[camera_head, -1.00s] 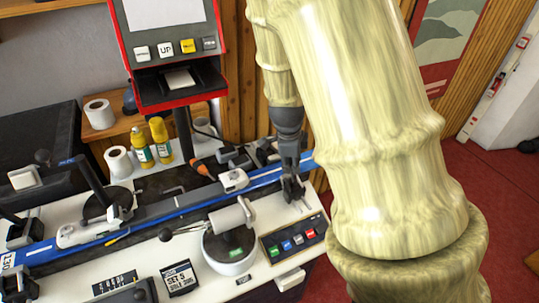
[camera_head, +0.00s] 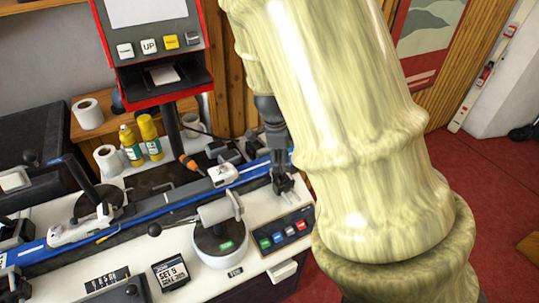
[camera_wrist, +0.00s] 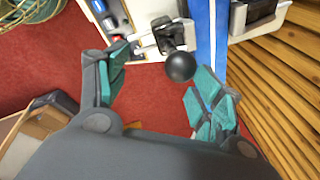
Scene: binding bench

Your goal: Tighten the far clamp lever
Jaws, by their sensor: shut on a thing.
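My gripper (camera_head: 283,186) is at the right end of the long blue rail (camera_head: 190,200), just behind the button panel. The knob lies close to the right pad; a clear gap shows at the left finger. A dark clamp block (camera_wrist: 168,35) is just beyond the knob. The lever's arm is mostly hidden, and the knob cannot be made out in the head view.
A white round pot with a roller (camera_head: 220,245) and a panel of coloured buttons (camera_head: 287,231) stand at the bench front. Yellow bottles (camera_head: 149,135) and paper rolls (camera_head: 108,160) are behind the rail. Red carpet (camera_head: 480,210) is open at the right.

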